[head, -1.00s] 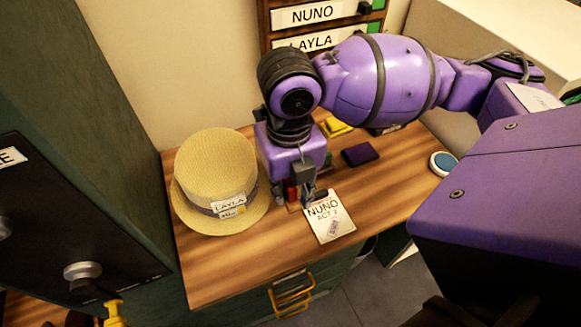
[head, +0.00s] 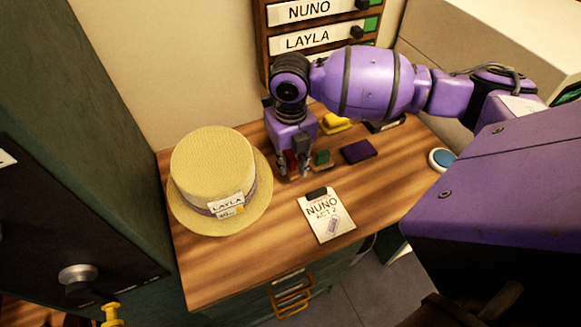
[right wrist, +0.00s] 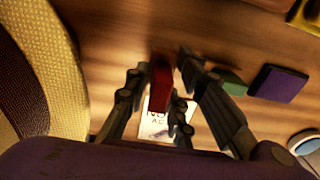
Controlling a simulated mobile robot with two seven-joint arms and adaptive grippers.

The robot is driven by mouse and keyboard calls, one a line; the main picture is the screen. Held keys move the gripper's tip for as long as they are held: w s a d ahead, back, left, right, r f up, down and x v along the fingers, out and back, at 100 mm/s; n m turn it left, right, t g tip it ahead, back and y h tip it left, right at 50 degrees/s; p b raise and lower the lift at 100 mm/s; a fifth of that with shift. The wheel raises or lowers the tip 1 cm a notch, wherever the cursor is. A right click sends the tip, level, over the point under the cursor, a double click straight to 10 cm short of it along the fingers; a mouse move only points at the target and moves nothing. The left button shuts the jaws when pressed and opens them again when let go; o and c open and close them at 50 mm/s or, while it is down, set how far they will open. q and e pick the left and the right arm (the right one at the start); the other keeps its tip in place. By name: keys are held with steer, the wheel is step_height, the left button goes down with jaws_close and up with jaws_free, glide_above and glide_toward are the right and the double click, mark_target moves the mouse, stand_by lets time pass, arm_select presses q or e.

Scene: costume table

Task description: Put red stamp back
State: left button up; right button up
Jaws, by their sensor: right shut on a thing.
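My right gripper (head: 294,174) is low over the desk, just right of the straw hat. It is shut on the red stamp (head: 289,160). In the right wrist view the red stamp (right wrist: 160,85) stands between the fingers (right wrist: 163,75). A green stamp (head: 322,157) is just to the right of the gripper, on what seems a thin wooden base. The fingers partly hide the red stamp's lower end, and I cannot tell if it touches anything below. My left gripper is not in view.
The straw hat (head: 212,165) labelled LAYLA is close on the left. A NUNO card (head: 326,220) lies in front. A purple pad (head: 359,151), a yellow pad (head: 336,124) and a blue-and-white disc (head: 441,160) are to the right. The front right desk is clear.

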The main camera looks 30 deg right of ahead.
mark_target(291, 169)
steer(key=shift+w+d+f, duration=0.1)
steer(key=shift+f, duration=0.85)
steer(key=shift+w+d+f, duration=0.1)
steer(key=shift+f, duration=0.8)
steer(key=shift+f, duration=0.1)
steer(key=shift+f, duration=0.15)
steer(key=o, duration=0.9)
step_height(291, 169, up, 13)
steer(key=shift+f, duration=0.2)
